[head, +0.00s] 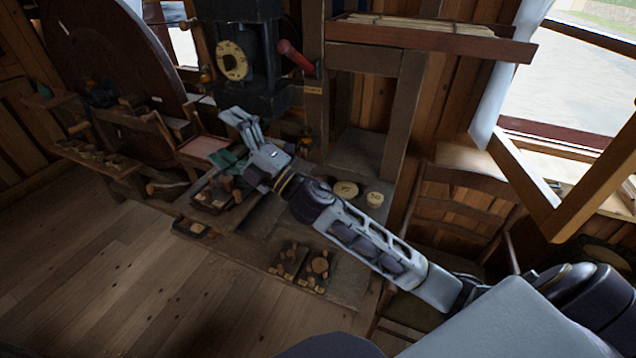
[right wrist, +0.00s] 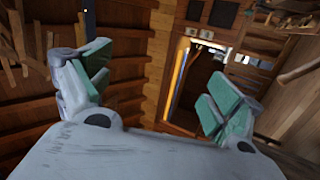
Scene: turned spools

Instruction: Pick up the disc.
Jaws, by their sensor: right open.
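Two pale, flat round pieces lie on the workbench (head: 357,150), a larger disc (head: 345,190) with a dark mark and a smaller one (head: 374,199) to its right. I cannot tell which is the task's disc. My right gripper (head: 228,138) is open and empty, left of both pieces and apart from them, over the left part of the bench. In the right wrist view, its two green-padded fingers (right wrist: 155,75) stand wide apart with nothing between them, and no disc shows there. My left gripper is not in view.
A dark machine with a yellowish dial (head: 232,60) and red handle stands behind the gripper. A large dark wheel (head: 105,50) is at left. Small dark trays (head: 290,262) with wooden pieces lie at the front. A wooden chair (head: 460,205) stands right. The floor at lower left is clear.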

